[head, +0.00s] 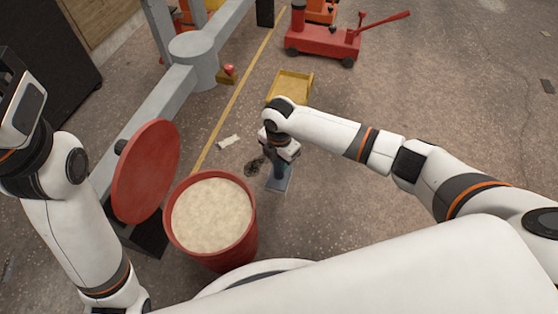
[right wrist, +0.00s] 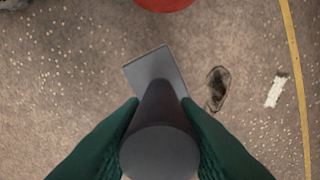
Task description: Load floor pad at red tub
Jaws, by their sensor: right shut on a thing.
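The red tub (head: 240,248) stands on the floor at lower middle-left in the head view, filled nearly to the rim with pale grainy stuff (head: 212,214). Its round red lid (head: 147,172) stands tilted open at its left. My right gripper (head: 280,163) is right of the tub, shut on the dark handle of the floor pad. The pad's flat grey plate (head: 278,185) shows below the gripper. In the right wrist view the green fingers (right wrist: 160,108) clasp the handle (right wrist: 160,150), with the plate (right wrist: 148,70) beyond. Whether the plate touches the floor I cannot tell. My left gripper's fingers are out of view.
A dark stain (head: 254,166) and a white scrap (head: 229,142) lie on the floor between tub and yellow line. A yellow tray (head: 291,86) lies beyond the gripper. A red jack (head: 325,42) stands at the back. A grey frame (head: 150,115) runs along the left.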

